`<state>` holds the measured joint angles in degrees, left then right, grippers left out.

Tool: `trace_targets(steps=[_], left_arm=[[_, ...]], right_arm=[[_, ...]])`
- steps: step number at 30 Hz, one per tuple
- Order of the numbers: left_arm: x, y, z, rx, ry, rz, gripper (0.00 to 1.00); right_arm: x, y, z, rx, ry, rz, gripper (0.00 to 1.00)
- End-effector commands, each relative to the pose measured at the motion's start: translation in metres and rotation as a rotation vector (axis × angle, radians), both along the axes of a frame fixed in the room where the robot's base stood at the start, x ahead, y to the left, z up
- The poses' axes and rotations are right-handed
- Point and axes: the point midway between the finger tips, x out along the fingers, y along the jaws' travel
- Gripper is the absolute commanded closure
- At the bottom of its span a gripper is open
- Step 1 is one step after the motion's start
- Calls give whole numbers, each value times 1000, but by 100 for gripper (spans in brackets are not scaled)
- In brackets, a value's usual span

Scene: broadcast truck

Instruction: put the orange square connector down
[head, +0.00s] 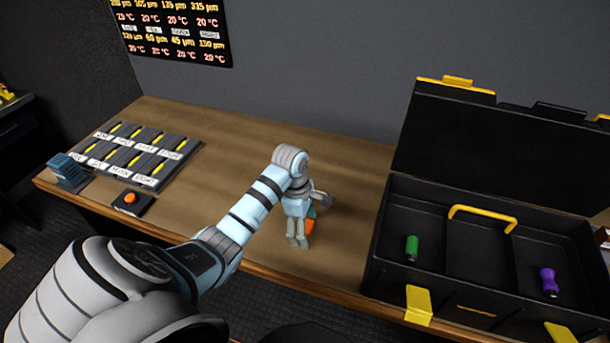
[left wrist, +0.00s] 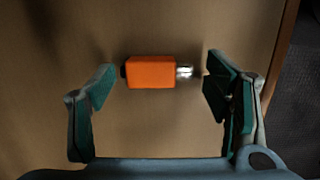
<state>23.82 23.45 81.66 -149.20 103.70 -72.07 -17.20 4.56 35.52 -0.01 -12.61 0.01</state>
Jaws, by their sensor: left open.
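The orange square connector (left wrist: 151,72) lies on the wooden bench in the left wrist view, with its silver metal end pointing right. It sits between the spread fingers of my left gripper (left wrist: 160,90), slightly ahead of the fingertips, with a gap on the left side and a small gap by the metal end. In the head view my left gripper (head: 304,240) points down over the bench near its front edge, and a bit of the orange connector (head: 309,227) shows behind its fingers. My right gripper is in neither view.
An open black toolbox (head: 480,215) stands at the right, holding a green connector (head: 411,247) and a purple connector (head: 549,281). A labelled rack (head: 138,152), a blue block (head: 68,170) and an orange-button box (head: 131,200) are at the left. The bench (head: 340,170) is clear around the gripper.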

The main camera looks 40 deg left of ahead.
Motion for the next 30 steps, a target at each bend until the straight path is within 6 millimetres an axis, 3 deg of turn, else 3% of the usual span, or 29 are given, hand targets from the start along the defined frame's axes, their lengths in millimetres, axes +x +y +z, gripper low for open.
trace_targets(steps=[4,8,14,16,19,23,30], left_arm=[[0,0,2,0,0,0,29],[0,2,18,0,-3,0,29],[-2,11,74,2,-5,-1,29],[-4,13,100,1,0,1,29],[-5,15,119,-1,-1,1,29],[-6,17,127,-1,-1,1,29],[-6,17,123,-1,0,0,29]], right_arm=[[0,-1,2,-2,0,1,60],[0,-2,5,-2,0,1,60],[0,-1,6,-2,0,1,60],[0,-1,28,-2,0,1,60],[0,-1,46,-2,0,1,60],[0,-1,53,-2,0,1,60],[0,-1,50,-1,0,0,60]])
